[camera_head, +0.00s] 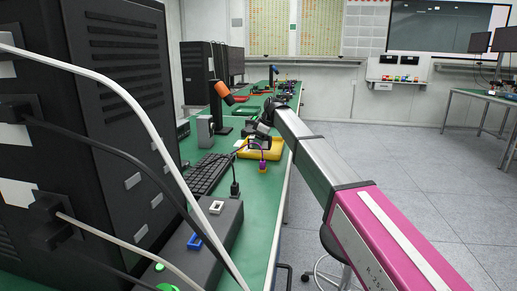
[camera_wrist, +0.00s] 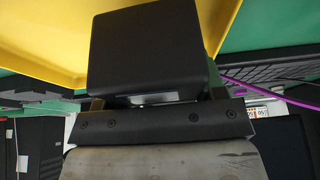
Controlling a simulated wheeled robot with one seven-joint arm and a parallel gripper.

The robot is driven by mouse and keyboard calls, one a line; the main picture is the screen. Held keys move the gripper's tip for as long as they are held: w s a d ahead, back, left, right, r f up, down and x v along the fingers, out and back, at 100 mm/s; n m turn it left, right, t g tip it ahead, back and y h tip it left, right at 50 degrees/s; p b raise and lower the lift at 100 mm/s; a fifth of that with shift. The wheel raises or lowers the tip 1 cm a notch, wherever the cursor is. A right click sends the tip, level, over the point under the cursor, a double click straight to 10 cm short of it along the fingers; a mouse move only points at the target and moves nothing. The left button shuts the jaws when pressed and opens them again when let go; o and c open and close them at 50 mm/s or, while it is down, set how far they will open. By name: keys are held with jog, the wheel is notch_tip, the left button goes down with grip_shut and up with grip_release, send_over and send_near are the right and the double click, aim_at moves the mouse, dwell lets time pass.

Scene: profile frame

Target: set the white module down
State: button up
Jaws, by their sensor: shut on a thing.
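My gripper (camera_wrist: 157,100) is seen in the wrist view with its two fingers on either side of a dark block (camera_wrist: 150,45). The block has a pale strip along its lower edge, between the fingers. I cannot tell whether this is the white module. In the head view my gripper (camera_head: 263,133) is small and far along the green bench, above the yellow tray (camera_head: 272,153). What it holds is too small to make out there. The yellow tray (camera_wrist: 40,35) fills the upper left of the wrist view, beyond the block.
A grey box with a small white square part (camera_head: 216,207) and a blue part (camera_head: 194,241) stands near on the bench. A keyboard (camera_head: 208,173), a purple-and-orange piece (camera_head: 262,166) and an orange-topped stand (camera_head: 223,93) are beyond. Black computer cases and cables crowd the left.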

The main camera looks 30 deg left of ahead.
jog(key=shift+f, duration=1.3)
jog(key=o, duration=1)
jog(key=shift+f, duration=0.1)
